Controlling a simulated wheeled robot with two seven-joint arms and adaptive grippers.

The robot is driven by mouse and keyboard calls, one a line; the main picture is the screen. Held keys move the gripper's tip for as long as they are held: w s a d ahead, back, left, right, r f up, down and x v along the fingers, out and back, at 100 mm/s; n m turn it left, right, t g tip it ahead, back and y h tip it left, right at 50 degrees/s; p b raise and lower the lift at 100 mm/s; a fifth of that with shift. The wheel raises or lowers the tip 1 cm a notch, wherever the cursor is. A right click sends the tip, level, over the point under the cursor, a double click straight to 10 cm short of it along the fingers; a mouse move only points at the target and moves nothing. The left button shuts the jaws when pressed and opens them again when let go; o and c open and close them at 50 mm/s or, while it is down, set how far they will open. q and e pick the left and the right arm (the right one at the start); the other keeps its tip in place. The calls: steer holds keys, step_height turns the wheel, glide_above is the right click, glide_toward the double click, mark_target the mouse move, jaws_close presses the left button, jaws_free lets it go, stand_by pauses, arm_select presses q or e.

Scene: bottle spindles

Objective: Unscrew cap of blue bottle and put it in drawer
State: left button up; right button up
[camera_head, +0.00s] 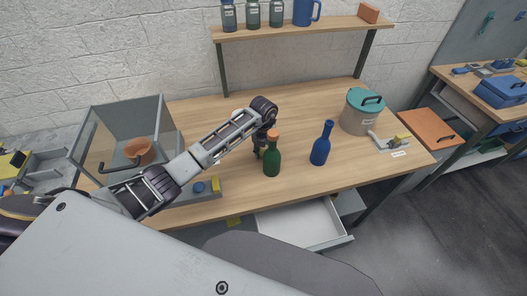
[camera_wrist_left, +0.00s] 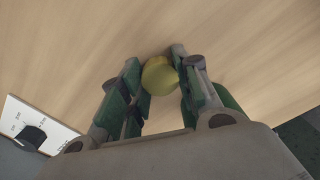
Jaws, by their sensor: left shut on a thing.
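The blue bottle (camera_head: 321,146) stands upright on the wooden table in the head view, right of the green bottle; no cap shows on its neck. My left gripper (camera_head: 258,148) points down just behind and left of the green bottle (camera_head: 271,158), which has an orange cap. In the left wrist view, my left gripper (camera_wrist_left: 156,80) is shut on a yellow round cap (camera_wrist_left: 158,74), held at its fingertips above the wood. The cap is hidden in the head view. The white drawer (camera_head: 305,224) under the table's front edge is pulled open and looks empty.
A grey pot with a teal lid (camera_head: 362,110) stands at the right. A glass-sided box (camera_head: 120,130) with an orange bowl stands at the left. A tray (camera_head: 185,192) sits at the front left. A shelf (camera_head: 290,30) with jars and a mug spans the back.

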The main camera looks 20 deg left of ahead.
mark_target(263, 153)
arm_select(q)
steer(key=shift+f, duration=0.2)
steer(key=o, duration=1.1)
steer(key=shift+o, duration=0.2)
steer(key=shift+r, duration=0.2)
step_height(263, 153, up, 12)
steer(key=b, duration=0.2)
stand_by(0.5)
